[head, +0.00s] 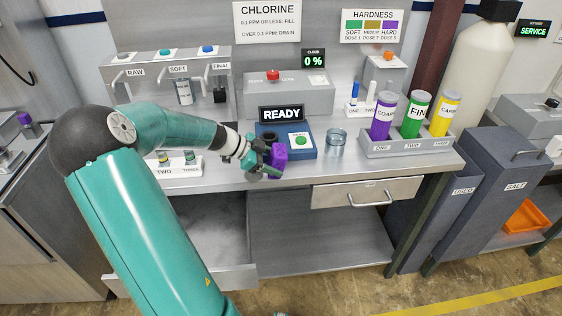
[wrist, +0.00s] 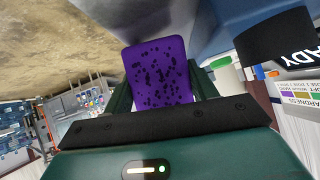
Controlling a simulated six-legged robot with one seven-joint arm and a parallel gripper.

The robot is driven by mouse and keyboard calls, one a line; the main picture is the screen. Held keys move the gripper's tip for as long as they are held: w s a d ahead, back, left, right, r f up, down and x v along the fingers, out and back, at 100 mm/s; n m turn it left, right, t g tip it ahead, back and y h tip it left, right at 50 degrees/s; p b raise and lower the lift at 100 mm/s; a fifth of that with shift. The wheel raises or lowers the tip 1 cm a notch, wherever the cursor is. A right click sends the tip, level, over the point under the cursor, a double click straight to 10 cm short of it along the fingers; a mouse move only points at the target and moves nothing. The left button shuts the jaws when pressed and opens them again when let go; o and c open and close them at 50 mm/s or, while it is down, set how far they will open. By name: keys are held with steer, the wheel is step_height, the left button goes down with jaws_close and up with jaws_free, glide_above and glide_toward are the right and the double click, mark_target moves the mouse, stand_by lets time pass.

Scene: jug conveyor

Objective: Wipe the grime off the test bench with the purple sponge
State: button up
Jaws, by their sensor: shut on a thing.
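The purple sponge (head: 278,158) is held between the fingers of my gripper (head: 262,161), above the front edge of the test bench (head: 330,176). In the wrist view the sponge (wrist: 160,73) stands out beyond the fingers, its purple face dotted with dark pores. My gripper is shut on it. I cannot tell from these views whether the sponge touches the bench. No grime is clearly visible on the bare metal top; my arm hides part of its left side.
A blue meter reading READY (head: 283,115) stands just behind the sponge. A glass beaker (head: 337,141) is to its right, then a rack (head: 405,142) with three coloured bottles. A small vial holder (head: 178,168) is on the left. A closed drawer (head: 367,194) lies below the bench top.

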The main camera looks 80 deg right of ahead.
steer(key=shift+w+a+r, duration=0.1)
steer(key=shift+w+a, duration=0.15)
steer(key=shift+w, duration=0.75)
steer(key=shift+w+a, duration=0.2)
steer(key=shift+w, duration=0.8)
steer(key=shift+w+a, duration=0.25)
steer(key=shift+w, duration=0.7)
steer(key=shift+w+a, duration=0.2)
steer(key=shift+w, duration=0.75)
step_height(320, 180, up, 6)
steer(key=shift+f, duration=0.1)
